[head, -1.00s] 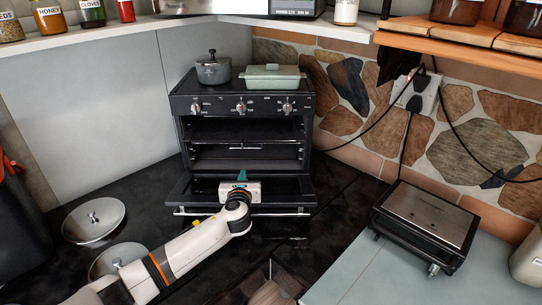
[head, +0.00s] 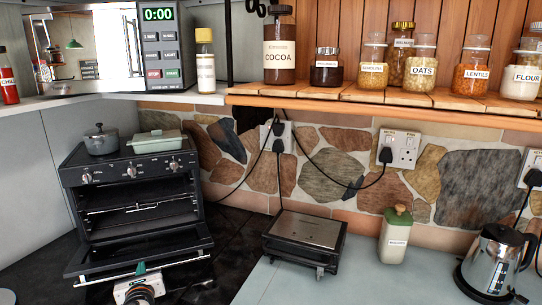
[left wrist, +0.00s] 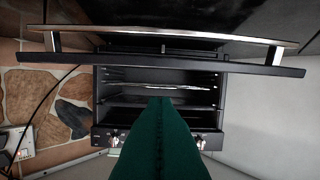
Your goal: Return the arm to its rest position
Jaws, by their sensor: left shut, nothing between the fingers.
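My left gripper (head: 140,270) is at the front edge of the oven's lowered door (head: 150,255), low on the left in the head view. Its green fingers are together with nothing between them. In the left wrist view the shut green fingers (left wrist: 161,135) point toward the open oven (left wrist: 160,100), with the door and its handle across the top of that picture. Whether the gripper touches the door I cannot tell. The black oven (head: 137,200) stands open with a rack inside. My right gripper is not in view.
A grey pot (head: 101,141) and a green lidded dish (head: 157,142) stand on the oven. A shelf of jars (head: 400,95) runs above.

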